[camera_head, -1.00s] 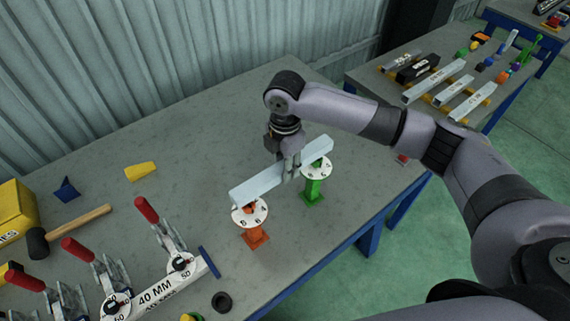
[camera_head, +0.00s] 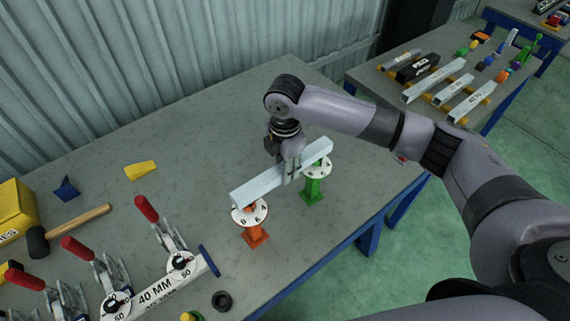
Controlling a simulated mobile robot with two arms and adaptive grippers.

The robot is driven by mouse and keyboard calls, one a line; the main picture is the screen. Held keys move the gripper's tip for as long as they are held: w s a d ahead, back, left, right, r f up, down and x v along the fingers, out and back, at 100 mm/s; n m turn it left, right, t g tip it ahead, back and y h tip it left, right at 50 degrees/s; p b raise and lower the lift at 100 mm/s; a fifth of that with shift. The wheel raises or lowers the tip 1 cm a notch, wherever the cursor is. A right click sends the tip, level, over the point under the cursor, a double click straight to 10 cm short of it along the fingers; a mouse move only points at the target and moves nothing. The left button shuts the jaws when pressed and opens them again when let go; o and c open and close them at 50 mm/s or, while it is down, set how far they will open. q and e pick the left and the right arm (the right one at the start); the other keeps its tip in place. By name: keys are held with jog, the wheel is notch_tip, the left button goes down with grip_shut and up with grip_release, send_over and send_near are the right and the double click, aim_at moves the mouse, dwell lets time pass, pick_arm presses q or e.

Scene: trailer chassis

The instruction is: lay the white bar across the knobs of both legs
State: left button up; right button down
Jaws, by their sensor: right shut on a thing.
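The white bar (camera_head: 258,186) lies level across the two legs. Its near left end is over the orange leg (camera_head: 256,236) with its white disc, and its far right end is over the green leg (camera_head: 313,188). Both legs stand upright on the table. My right gripper (camera_head: 290,176) is shut on the white bar near its middle, from above. The knobs are mostly hidden under the bar, so I cannot tell whether it rests on both. My left gripper is not in view.
A fixture marked 40 MM with red-handled clamps (camera_head: 155,290) stands at the front left. A hammer (camera_head: 72,230), a yellow wedge (camera_head: 140,171) and a black ring (camera_head: 222,301) lie on the grey table (camera_head: 200,130). A second table (camera_head: 380,75) with more bars stands at the back right.

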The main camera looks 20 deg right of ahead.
jog(key=shift+f, duration=0.15)
jog(key=c, duration=1.1)
grip_release()
